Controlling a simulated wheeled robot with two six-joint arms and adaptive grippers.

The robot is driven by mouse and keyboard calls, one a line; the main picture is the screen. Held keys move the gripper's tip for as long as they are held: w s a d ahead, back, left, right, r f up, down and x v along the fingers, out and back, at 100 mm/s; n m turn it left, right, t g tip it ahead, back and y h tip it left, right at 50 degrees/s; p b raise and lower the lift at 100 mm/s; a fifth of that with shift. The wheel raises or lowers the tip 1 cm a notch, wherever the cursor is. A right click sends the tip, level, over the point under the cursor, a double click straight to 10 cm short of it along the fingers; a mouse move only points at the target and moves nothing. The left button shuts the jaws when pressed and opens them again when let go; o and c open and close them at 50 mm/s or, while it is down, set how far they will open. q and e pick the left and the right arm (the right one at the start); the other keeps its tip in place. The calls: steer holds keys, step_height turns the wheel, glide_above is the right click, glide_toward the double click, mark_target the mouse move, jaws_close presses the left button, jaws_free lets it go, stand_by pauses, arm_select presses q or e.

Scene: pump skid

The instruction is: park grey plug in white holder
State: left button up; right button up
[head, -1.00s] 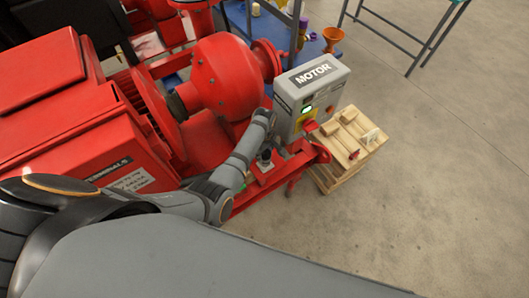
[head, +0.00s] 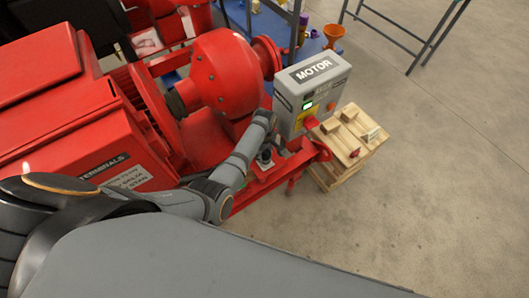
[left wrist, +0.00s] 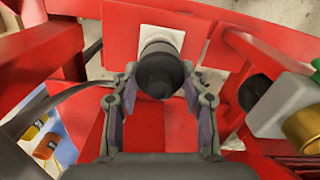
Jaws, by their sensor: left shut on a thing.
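The grey plug (left wrist: 158,76) shows dark, as a round body between the two fingers of my left gripper (left wrist: 160,86) in the left wrist view. The gripper is shut on it. A white block (left wrist: 162,38), which looks like the white holder, lies just beyond the plug on a red plate; the plug overlaps it, so I cannot tell whether the plug is seated in it. In the head view my left arm reaches to the red frame beside the motor box, and its fingers are mostly hidden. My right gripper is not in view.
The grey motor box (head: 313,90) stands close to my left wrist. A wooden stand (head: 350,135) is to its right. Red beams (left wrist: 235,45) surround the white block. A brass ring (left wrist: 303,128) is at the right of the wrist view. The floor at right is clear.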

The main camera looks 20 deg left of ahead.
arm_select(q)
steer(key=shift+f+b, duration=0.5)
steer(key=shift+f, duration=0.25)
steer(key=o, duration=1.4)
steer(key=shift+c, duration=0.2)
step_height(320, 180, up, 12)
steer(key=shift+r, duration=0.1)
